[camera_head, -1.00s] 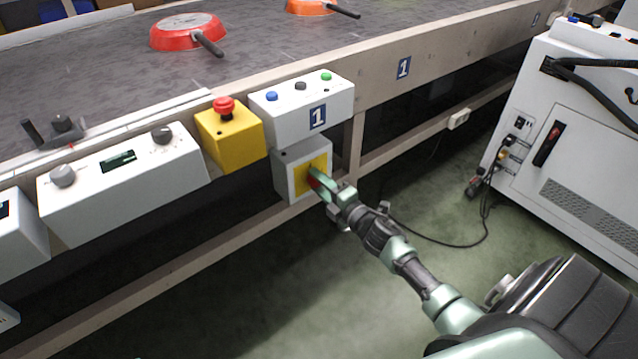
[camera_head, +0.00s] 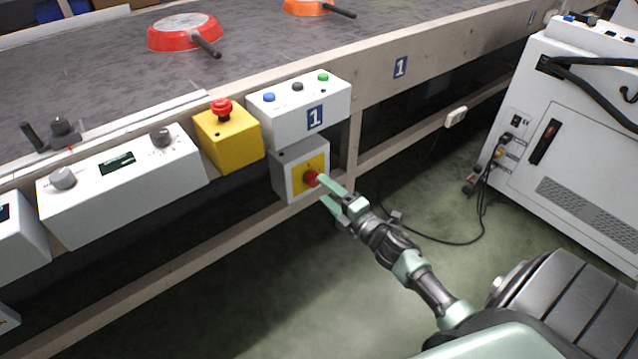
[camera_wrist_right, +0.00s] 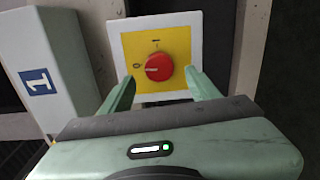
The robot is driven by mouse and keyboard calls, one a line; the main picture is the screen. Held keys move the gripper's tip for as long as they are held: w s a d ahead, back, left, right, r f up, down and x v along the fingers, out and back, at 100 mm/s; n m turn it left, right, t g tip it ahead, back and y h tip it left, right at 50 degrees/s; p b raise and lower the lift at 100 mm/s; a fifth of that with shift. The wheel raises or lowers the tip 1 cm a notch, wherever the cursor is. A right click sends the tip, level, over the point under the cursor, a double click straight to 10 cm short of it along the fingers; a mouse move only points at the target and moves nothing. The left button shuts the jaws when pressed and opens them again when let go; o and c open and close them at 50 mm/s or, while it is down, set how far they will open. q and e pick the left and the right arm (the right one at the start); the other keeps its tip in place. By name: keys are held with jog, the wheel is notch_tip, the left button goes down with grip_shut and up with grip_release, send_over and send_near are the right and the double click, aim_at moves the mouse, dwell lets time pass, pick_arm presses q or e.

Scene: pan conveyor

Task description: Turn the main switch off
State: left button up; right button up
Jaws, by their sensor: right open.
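The main switch is a red rotary knob (camera_head: 311,178) on a yellow plate (camera_head: 300,172) on the front of a grey box (camera_head: 284,183). In the right wrist view, the knob (camera_wrist_right: 158,67) faces me, with an "I" mark above it and an "O" mark to its left. A small pale mark on the knob lies toward its left side, near the "O". My right gripper (camera_head: 323,190) is open and empty just in front of the knob. In the wrist view its two fingers stand apart below and to either side of the knob. My left gripper is not in view.
A white button box (camera_head: 300,110) labelled 1 sits above the switch. A yellow box with a red emergency button (camera_head: 222,108) is left of it. The conveyor's beam (camera_head: 375,85) runs behind, carrying pans above.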

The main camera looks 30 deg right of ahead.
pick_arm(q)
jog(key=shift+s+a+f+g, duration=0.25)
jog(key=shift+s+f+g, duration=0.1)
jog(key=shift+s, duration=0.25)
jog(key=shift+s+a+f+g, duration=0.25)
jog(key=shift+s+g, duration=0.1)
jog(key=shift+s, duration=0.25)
pick_arm(e)
jog(key=shift+s+d, duration=0.15)
jog(key=shift+s, duration=1.45)
